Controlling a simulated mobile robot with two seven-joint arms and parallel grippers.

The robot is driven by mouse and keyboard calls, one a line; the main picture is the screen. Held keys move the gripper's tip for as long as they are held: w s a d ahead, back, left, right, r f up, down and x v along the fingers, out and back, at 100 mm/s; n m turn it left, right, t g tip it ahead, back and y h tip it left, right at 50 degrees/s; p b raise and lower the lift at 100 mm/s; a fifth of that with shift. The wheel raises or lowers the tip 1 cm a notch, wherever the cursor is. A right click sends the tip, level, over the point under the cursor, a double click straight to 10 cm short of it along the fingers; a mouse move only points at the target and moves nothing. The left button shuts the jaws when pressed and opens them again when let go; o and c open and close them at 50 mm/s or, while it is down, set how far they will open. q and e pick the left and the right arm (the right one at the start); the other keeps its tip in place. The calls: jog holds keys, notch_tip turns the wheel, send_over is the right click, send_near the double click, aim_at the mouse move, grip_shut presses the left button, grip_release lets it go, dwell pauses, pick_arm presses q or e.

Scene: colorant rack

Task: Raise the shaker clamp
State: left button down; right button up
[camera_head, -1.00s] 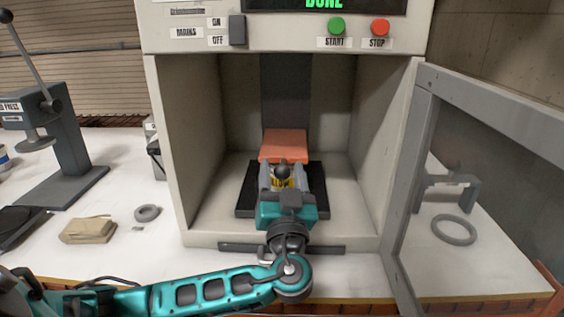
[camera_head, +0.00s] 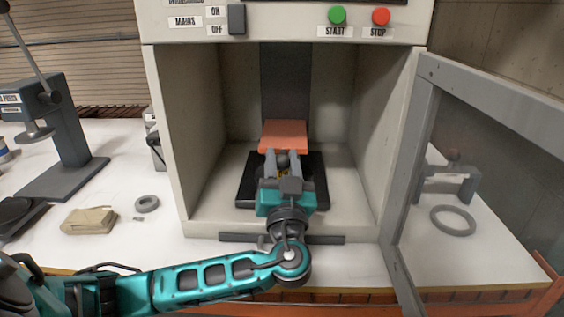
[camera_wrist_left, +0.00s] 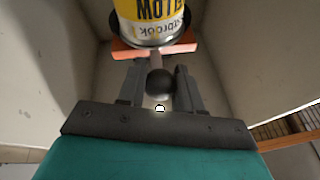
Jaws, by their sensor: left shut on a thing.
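The shaker clamp is an orange plate (camera_head: 284,134) in front of a dark upright column inside the shaker cabinet. A dark ball knob (camera_wrist_left: 160,82) is at its front, joined to it by a short stem. My left gripper (camera_head: 283,160) reaches into the cabinet and is shut on the knob, one finger on each side. The orange plate also shows in the left wrist view (camera_wrist_left: 126,50). A tin with a yellow label (camera_wrist_left: 152,12) is by the plate; in the head view it is mostly hidden behind my gripper. My right gripper is out of view.
The tin's dark base plate (camera_head: 318,187) lies on the cabinet floor. The grey door (camera_head: 408,150) stands open at the right. A control panel with a green button (camera_head: 338,15) and red button (camera_head: 381,16) is above. Side walls (camera_head: 195,140) flank my arm.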

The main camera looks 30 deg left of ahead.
pick_arm(q)
jog(key=shift+d+b, duration=0.1)
jog(key=shift+b, duration=0.4)
notch_tip(320, 180, up, 4)
jog(key=b, duration=0.4)
jog(key=shift+r, duration=0.1)
jog(key=r, duration=0.2)
jog(key=r+p, duration=0.1)
jog(key=r, duration=0.1)
jog(key=shift+s+a, duration=0.1)
jog(key=shift+a, duration=0.1)
jog(key=c, duration=1)
grip_release()
jog(key=shift+o, duration=1.1)
jog(key=shift+f, duration=0.2)
